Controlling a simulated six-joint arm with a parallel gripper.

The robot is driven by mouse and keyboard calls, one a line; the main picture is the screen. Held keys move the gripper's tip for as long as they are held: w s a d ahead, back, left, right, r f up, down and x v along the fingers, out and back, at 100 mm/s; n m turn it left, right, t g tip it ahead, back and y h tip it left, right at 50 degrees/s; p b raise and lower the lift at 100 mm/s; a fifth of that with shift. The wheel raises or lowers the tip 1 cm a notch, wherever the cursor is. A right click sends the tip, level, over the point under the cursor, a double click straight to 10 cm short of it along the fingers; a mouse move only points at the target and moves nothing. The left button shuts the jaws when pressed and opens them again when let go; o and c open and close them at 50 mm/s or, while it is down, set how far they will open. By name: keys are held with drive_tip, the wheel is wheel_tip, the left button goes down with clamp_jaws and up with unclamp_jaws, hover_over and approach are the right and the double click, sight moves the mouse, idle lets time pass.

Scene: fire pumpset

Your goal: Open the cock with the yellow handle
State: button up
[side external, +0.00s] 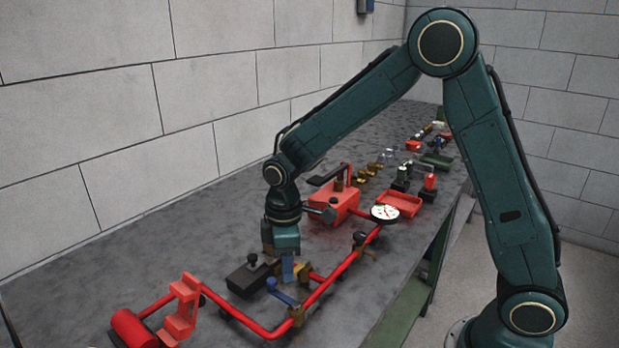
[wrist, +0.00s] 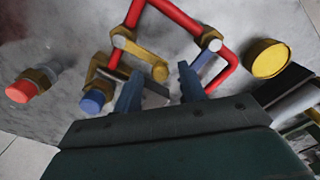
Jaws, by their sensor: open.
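The cock with the yellow handle (wrist: 138,54) is on the red pipework in the wrist view. Its handle slants from a pale round pivot at upper left to a rounded knob end. In the side view, a small yellow patch of it (side external: 302,269) shows beside my fingers. My gripper (wrist: 160,81) is open, with the handle's knob end in the picture gap between its fingertips. Nothing is seen held. In the side view my gripper (side external: 288,272) points down, low over the pipework. I cannot tell whether a finger touches the handle.
A blue-handled cock (side external: 281,291) is close by on the same red pipe (side external: 340,270). A dark block with a black knob (side external: 252,275) stands left of my gripper. A red tank with a lever (side external: 334,203) and a gauge (side external: 385,212) stand behind. Blue (wrist: 93,101) and red (wrist: 22,91) ends lie left.

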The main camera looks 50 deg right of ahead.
sight(307, 265)
clamp_jaws()
drive_tip(key=shift+s, duration=0.1)
idle(0.4)
drive_tip(key=s+d+n, duration=0.1)
drive_tip(key=n, duration=0.3)
drive_tip(key=s+d+n, duration=0.1)
drive_tip(key=s+n, duration=0.1)
drive_tip(key=n, duration=0.2)
drive_tip(key=s+d+n, duration=0.1)
drive_tip(key=s+n, duration=0.1)
drive_tip(key=n, duration=0.2)
drive_tip(key=shift+s+d+n, duration=0.1)
drive_tip(key=shift+d+n, duration=0.1)
drive_tip(key=shift+n, duration=0.2)
drive_tip(key=d+n, duration=0.1)
drive_tip(key=n, duration=0.2)
drive_tip(key=d+n, duration=0.1)
drive_tip(key=n, duration=0.1)
drive_tip(key=shift+s+d, duration=0.25)
drive_tip(key=shift+d, duration=0.05)
